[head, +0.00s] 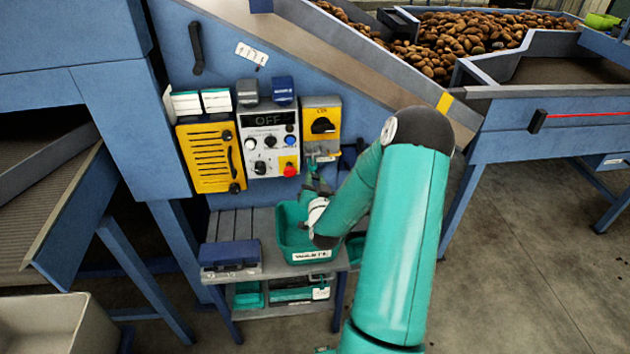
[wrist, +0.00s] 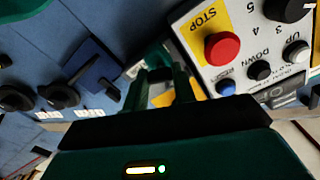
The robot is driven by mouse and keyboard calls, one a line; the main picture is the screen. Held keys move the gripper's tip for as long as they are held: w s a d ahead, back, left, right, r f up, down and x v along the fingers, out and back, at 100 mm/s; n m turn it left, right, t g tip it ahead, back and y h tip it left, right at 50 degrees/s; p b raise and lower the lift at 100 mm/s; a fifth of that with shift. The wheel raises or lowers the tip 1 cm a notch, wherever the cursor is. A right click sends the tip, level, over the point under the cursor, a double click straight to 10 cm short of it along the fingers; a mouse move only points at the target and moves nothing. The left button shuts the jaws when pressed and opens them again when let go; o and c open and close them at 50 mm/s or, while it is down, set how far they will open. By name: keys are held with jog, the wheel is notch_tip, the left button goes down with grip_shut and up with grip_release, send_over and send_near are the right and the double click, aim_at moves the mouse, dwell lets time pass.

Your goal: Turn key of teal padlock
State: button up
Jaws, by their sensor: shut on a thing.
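In the head view my gripper (head: 318,172) reaches up from below to the grey hasp area under the yellow switch box (head: 335,104). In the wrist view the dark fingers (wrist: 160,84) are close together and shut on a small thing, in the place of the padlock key. The key itself is hidden between and behind the fingers. A dark teal shape (wrist: 153,57) just beyond the fingertips looks like the teal padlock. Its keyhole and the key's angle cannot be made out.
The control panel (head: 268,143) with its red stop button (head: 289,170) sits close to the left of my gripper; the button also shows in the wrist view (wrist: 221,48). A teal bin (head: 293,240) and dark blue case (head: 230,254) stand on the shelf below.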

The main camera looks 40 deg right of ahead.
jog(key=m, duration=1.3)
dwell(0.5)
jog(key=o, duration=1)
jog(key=shift+s, duration=0.1)
jog(key=v, duration=1.3)
jog(key=shift+s+a, duration=0.2)
jog(key=shift+a, duration=0.1)
